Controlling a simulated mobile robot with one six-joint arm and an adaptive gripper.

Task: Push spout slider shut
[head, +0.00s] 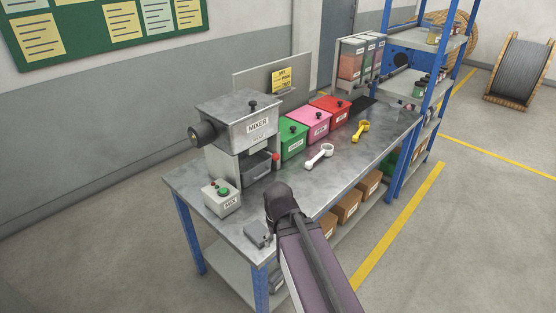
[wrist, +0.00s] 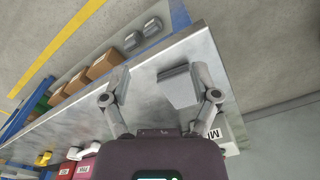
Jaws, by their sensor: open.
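The grey mixer (head: 238,122) stands on the metal workbench (head: 320,190) at the left, with a hopper on top, an open bay below and a dark tray (head: 258,163) in it. A small red knob (head: 276,157) shows at the bay's right side; I cannot tell whether it belongs to the spout slider. No slider can be clearly made out. My gripper (wrist: 160,74) is open and empty above the bench's front end, away from the mixer. A grey block (wrist: 178,87) lies below, near its right finger; it also shows in the head view (head: 258,234).
A control box (head: 221,198) with a green button stands left of my arm. Green (head: 293,138), pink (head: 309,123) and red (head: 330,109) bins line the back. White (head: 319,156) and yellow (head: 360,130) scoops lie before them. Mid-bench is clear.

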